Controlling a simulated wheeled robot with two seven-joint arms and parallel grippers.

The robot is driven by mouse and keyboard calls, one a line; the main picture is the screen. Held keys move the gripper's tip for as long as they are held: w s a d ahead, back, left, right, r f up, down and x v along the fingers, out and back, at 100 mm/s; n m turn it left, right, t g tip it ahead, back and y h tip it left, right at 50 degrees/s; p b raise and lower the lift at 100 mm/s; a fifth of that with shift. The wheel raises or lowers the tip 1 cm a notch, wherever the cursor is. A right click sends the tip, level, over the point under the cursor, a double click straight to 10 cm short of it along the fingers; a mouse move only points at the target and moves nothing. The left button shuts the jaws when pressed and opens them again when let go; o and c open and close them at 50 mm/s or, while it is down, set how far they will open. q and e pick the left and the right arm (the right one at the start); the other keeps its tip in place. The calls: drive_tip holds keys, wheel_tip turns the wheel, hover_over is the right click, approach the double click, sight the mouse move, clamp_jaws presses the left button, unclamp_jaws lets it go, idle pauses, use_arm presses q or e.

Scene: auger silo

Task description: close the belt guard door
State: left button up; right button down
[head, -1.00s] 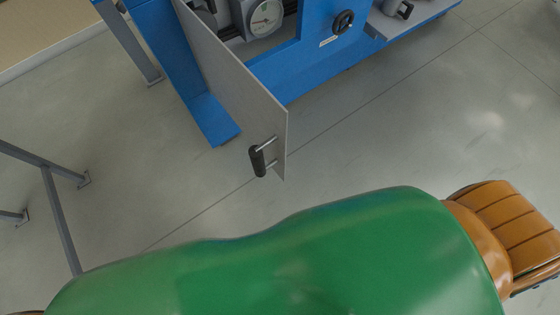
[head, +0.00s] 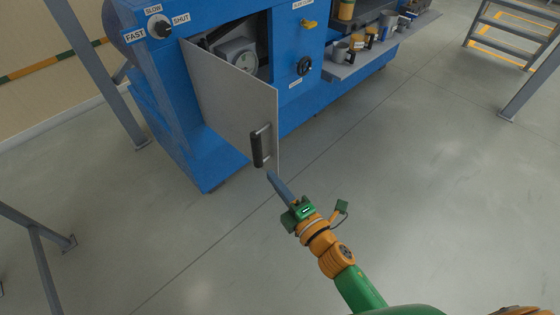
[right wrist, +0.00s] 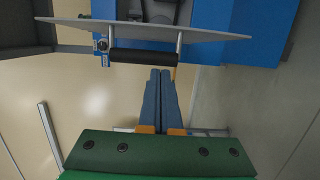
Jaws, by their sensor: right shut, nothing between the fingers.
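The belt guard door (head: 235,100) is a grey panel that stands swung open from the front of the blue machine. Its black bar handle (head: 258,148) is on the door's free edge, facing my side. My right gripper (head: 270,176) is shut and empty, just below and beside the handle in the head view. In the right wrist view the closed blue fingers (right wrist: 160,75) point at the handle (right wrist: 145,57), with the door (right wrist: 150,31) seen nearly edge-on behind it. Whether the fingertips touch the handle I cannot tell. My left gripper is not in view.
Grey posts (head: 95,70) stand at the left.

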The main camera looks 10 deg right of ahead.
sight(258, 160)
drive_tip(key=x, duration=0.3)
drive_tip(key=shift+w+a+r, duration=0.15)
drive_tip(key=shift+a+r, duration=0.05)
drive_tip(key=shift+a, duration=0.05)
drive_tip(key=w+d, duration=0.2)
drive_tip(key=shift+w+d+f+p, duration=0.1)
drive_tip(key=shift+w+d+p, duration=0.1)
drive_tip(key=shift+d+p, duration=0.15)
drive_tip(key=shift+w+d, duration=0.1)
drive_tip(key=shift+d, duration=0.2)
